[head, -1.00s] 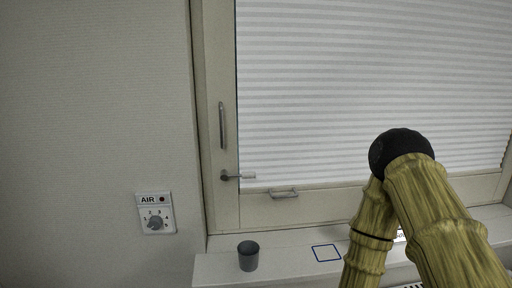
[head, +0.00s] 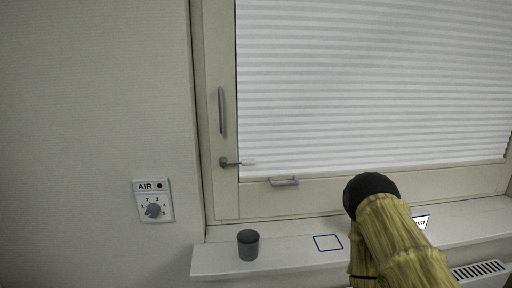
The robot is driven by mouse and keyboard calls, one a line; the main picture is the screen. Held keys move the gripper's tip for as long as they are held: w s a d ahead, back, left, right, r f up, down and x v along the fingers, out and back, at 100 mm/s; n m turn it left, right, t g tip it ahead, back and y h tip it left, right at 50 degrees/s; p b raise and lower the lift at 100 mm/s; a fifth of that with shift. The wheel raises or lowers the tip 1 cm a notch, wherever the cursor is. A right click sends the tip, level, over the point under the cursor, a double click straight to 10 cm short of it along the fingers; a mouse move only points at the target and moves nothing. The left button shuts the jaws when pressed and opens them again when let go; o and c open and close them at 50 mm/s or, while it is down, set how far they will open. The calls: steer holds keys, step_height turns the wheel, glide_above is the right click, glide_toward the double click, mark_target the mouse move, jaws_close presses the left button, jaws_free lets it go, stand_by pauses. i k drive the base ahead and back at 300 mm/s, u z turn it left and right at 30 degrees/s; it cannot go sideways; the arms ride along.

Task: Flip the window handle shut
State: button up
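The window handle (head: 236,162) is a small lever with a grey pivot and a pale grip, at the lower left of the window frame in the head view. It lies about horizontal, its grip pointing right over the edge of the pane. A vertical grey bar (head: 222,110) is fixed to the frame above it. A second grey pull (head: 284,181) sits on the bottom rail. My bamboo-patterned arm with a black joint shows at the lower right, well apart from the lever. My gripper is outside the picture.
A grey cup (head: 248,244) stands on the sill (head: 285,254), left of a blue square outline (head: 328,242). An AIR dial panel (head: 153,201) is on the left wall. A vent grille (head: 478,271) is at lower right.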

mark_target(223, 163)
steer(key=u, duration=0.95)
steer(key=k, duration=0.8)
steer(key=z, duration=0.7)
steer(key=i, duration=0.5)
